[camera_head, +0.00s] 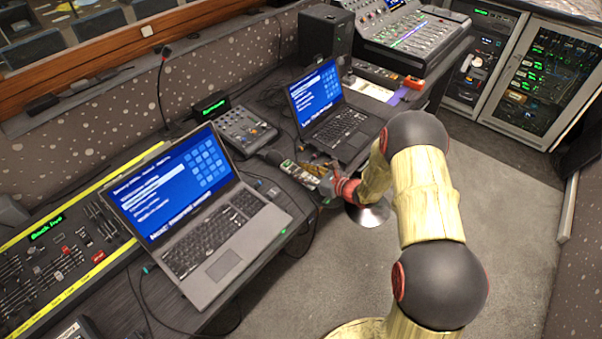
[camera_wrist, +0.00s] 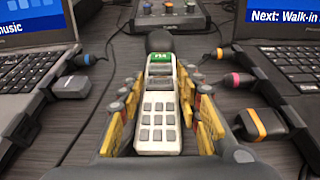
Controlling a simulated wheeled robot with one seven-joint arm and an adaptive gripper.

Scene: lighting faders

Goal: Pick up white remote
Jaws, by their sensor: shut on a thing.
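The white remote (camera_wrist: 158,118) has grey buttons and a green display at its far end. In the wrist view it lies lengthwise between the yellow-padded fingers of my gripper (camera_wrist: 160,112), which is shut on it. In the head view my gripper (camera_head: 322,178) is at the desk edge between the two laptops. The remote (camera_head: 300,173) shows there only in part, and I cannot tell whether it still touches the desk.
An open laptop (camera_head: 215,240) stands on the left and another (camera_head: 340,128) behind on the right. A small mixer (camera_head: 235,130) sits beyond the gripper. A microphone's dark round head (camera_wrist: 158,40) is just past the remote. Cables and plugs (camera_wrist: 262,122) lie on both sides.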

